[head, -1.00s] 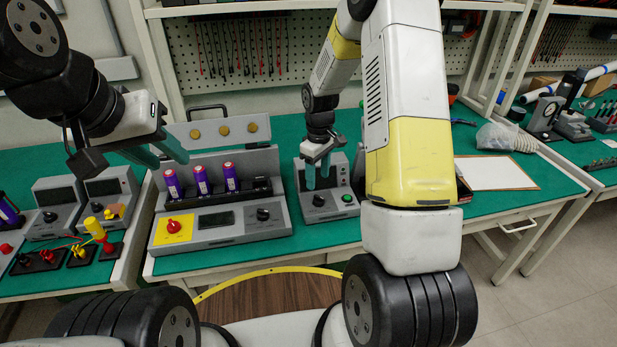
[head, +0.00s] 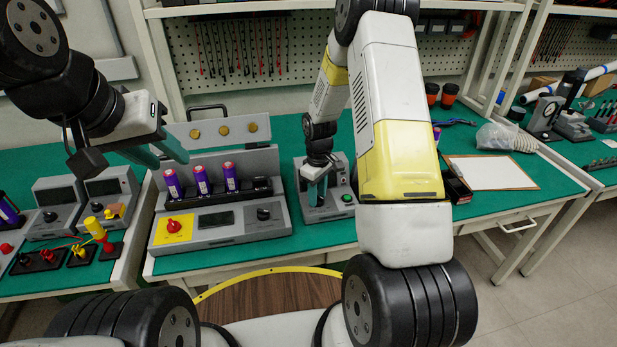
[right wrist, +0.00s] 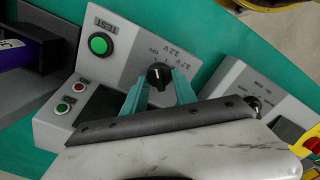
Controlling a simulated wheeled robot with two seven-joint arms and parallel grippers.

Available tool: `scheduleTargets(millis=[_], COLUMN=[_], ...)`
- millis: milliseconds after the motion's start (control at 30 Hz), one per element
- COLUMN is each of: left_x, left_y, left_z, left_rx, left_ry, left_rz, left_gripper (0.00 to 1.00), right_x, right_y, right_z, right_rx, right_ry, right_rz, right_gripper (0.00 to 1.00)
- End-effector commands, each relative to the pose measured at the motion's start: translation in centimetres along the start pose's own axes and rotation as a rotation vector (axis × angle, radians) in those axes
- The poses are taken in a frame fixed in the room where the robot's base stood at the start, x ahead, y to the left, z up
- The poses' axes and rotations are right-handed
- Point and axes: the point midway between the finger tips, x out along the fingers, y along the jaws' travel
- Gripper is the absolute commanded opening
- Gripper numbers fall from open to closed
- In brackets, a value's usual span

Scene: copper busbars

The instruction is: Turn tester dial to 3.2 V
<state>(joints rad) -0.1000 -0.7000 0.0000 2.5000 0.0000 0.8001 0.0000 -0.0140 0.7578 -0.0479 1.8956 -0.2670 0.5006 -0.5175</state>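The grey tester (head: 340,210) stands on the green bench, with a green TEST button (right wrist: 100,44) and black dial (right wrist: 158,76). Voltage marks are printed around the dial in the right wrist view; its exact setting is too small to read surely. My right gripper (right wrist: 163,80) is at the tester, its two teal fingers on either side of the dial. They look parted around it; contact is not clear. The right gripper (head: 318,190) hides the dial in the head view. My left gripper (head: 161,152) is open and empty, above the left of the bench.
A larger grey unit (head: 225,237) with a red knob, a black knob and several purple cells stands left of the tester. A clipboard (head: 490,173) lies at right. Green bench to the tester's right is partly clear.

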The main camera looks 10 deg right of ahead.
Motion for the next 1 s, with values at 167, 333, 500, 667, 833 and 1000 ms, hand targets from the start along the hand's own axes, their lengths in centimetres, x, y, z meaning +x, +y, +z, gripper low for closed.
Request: scheduleTargets(millis=[167, 333, 500, 667, 833, 1000], left_x=[0.00, 0.00, 0.00, 0.00, 0.00, 0.00], left_y=[0.00, 0.00, 0.00, 0.00, 0.00, 0.00], left_z=[0.00, 0.00, 0.00, 0.00, 0.00, 0.00], left_rx=[0.000, 0.000, 0.000, 0.000, 0.000, 0.000], left_ry=[0.000, 0.000, 0.000, 0.000, 0.000, 0.000], left_rz=[0.000, 0.000, 0.000, 0.000, 0.000, 0.000], left_gripper=[0.36, 0.36, 0.36, 0.36, 0.36, 0.36], right_x=[-0.02, -0.04, -0.04, -0.05, -0.06, -0.08], right_y=[0.02, 0.04, 0.08, 0.11, 0.18, 0.24], right_z=[0.00, 0.00, 0.01, -0.02, -0.02, -0.01], right_rx=[0.000, 0.008, 0.056, 0.150, 0.284, 0.420], right_ry=[0.000, 0.000, 0.000, 0.000, 0.001, 0.001], right_rz=[0.001, 0.001, 0.001, 0.001, 0.001, 0.002], right_gripper=[0.00, 0.00, 0.00, 0.00, 0.00, 0.00])
